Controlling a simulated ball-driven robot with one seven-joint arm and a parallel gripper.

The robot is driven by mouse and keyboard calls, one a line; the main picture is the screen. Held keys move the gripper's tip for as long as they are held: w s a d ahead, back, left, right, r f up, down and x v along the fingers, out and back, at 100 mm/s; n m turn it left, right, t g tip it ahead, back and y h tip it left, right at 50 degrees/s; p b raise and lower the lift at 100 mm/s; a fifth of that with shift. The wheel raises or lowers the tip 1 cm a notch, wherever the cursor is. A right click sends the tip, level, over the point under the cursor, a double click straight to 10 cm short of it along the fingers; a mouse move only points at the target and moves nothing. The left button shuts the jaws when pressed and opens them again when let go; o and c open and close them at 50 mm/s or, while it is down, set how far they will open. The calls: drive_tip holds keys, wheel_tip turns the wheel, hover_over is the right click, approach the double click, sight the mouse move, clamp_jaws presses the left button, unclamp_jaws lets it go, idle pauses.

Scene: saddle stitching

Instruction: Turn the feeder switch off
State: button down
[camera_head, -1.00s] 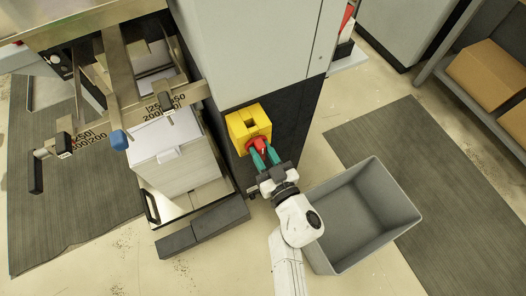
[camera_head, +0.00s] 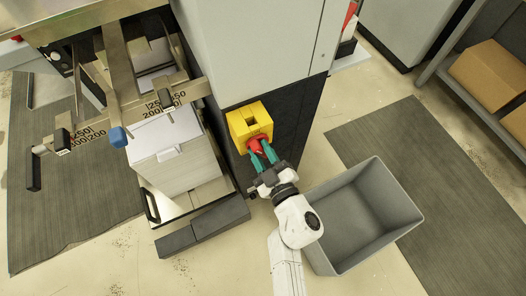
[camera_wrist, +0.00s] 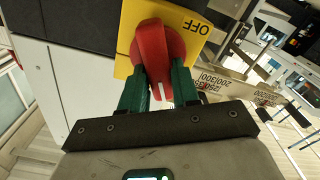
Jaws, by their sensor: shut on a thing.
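The feeder switch is a red rotary knob (camera_wrist: 160,50) on a yellow box (camera_head: 244,122) fixed to the dark lower side of the machine. In the wrist view the yellow plate (camera_wrist: 126,40) carries the word OFF at the knob's upper right. A white mark on the knob points down in that view, toward my gripper. My gripper (camera_head: 262,155) has teal fingers, which also show in the wrist view (camera_wrist: 160,90). They are shut on the red knob, one finger on each side. The knob's far side is partly hidden.
A grey open bin (camera_head: 372,225) stands right of my arm, close to it. A stack of paper (camera_head: 180,160) sits on the feeder left of the switch, below metal guide bars (camera_head: 165,97). Cardboard boxes (camera_head: 490,70) lie on a shelf at the right.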

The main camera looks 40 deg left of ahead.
drive_tip(key=n, duration=0.2)
drive_tip(key=n+b, duration=0.1)
drive_tip(key=n, duration=0.1)
drive_tip(key=n+b, duration=0.1)
drive_tip(key=n, duration=0.1)
drive_tip(key=shift+s+a+f, duration=0.1)
drive_tip(key=shift+s+f, duration=0.15)
drive_tip(key=shift+f, duration=0.15)
drive_tip(key=n+b, duration=0.1)
drive_tip(key=n, duration=0.3)
drive_tip(key=n+b, duration=0.1)
drive_tip(key=n, duration=0.1)
drive_tip(key=shift+s+f+b, duration=0.1)
drive_tip(key=shift+f+b, duration=0.15)
drive_tip(key=shift+b, duration=0.05)
drive_tip(key=shift+n, duration=0.3)
drive_tip(key=c, duration=0.9)
unclamp_jaws()
drive_tip(key=p+v, duration=0.1)
drive_tip(key=v, duration=0.9)
drive_tip(key=shift+s+d, duration=0.15)
drive_tip(key=shift+d, duration=0.2)
